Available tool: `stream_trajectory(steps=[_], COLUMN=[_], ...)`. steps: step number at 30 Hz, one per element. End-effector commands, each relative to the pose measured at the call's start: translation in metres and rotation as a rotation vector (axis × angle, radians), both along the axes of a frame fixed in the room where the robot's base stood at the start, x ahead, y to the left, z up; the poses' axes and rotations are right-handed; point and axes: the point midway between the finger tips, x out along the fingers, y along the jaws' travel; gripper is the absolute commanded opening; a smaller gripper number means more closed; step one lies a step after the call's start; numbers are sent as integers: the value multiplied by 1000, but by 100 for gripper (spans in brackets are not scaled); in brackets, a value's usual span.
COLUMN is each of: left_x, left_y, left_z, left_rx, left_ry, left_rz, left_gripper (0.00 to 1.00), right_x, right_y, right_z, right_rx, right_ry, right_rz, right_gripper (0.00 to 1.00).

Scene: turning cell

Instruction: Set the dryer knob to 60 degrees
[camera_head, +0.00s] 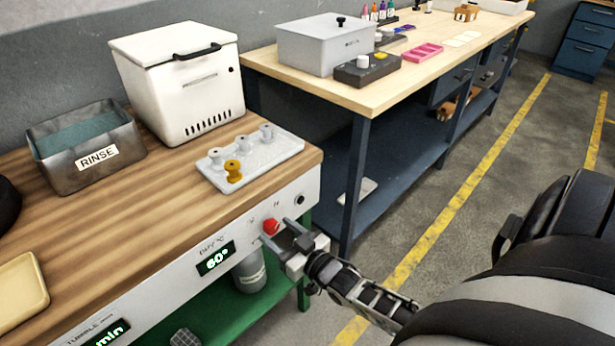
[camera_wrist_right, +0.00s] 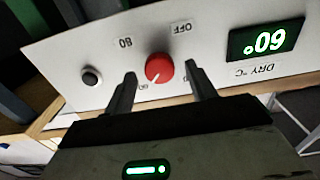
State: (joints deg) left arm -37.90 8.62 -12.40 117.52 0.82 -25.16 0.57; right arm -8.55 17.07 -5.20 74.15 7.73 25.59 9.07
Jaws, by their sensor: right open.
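The red dryer knob (camera_head: 270,226) is on the white front panel of the wooden bench. In the right wrist view the knob (camera_wrist_right: 159,67) sits upside down between OFF, 80 and 60 marks, and its white pointer line points toward the 60 mark. The DRY °C display (camera_head: 216,258) reads 60° in green; it also shows in the right wrist view (camera_wrist_right: 267,41). My right gripper (camera_head: 277,231) is open, its fingers on either side of the knob with gaps visible in the right wrist view (camera_wrist_right: 160,71). My left gripper is not in view.
A black button (camera_head: 300,199) is on the panel beside the knob. A second display (camera_head: 107,334) is at the lower left. Above are a tray (camera_head: 284,150) of spools, a white box (camera_head: 180,85) and a RINSE basin (camera_head: 85,145). A blue-legged workbench (camera_head: 400,90) stands behind.

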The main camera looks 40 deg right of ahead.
Motion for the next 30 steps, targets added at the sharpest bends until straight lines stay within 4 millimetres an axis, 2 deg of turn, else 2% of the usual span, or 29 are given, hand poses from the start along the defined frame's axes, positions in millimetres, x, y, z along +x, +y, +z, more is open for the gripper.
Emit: stream_trajectory(steps=[9, 15, 21, 30], left_x=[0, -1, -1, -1], left_y=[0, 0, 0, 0], left_z=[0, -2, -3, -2], left_rx=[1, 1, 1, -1], left_ry=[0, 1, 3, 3], left_rz=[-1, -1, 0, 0], left_gripper=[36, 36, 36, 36], right_x=[-77, -118, -140, -144], right_y=[-6, -10, -11, -12], right_z=[-2, -1, -1, 0], right_rx=[-2, -1, -1, -1], right_ry=[7, 5, 4, 1], right_rz=[-1, 0, 0, 0], right_gripper=[56, 56, 56, 56])
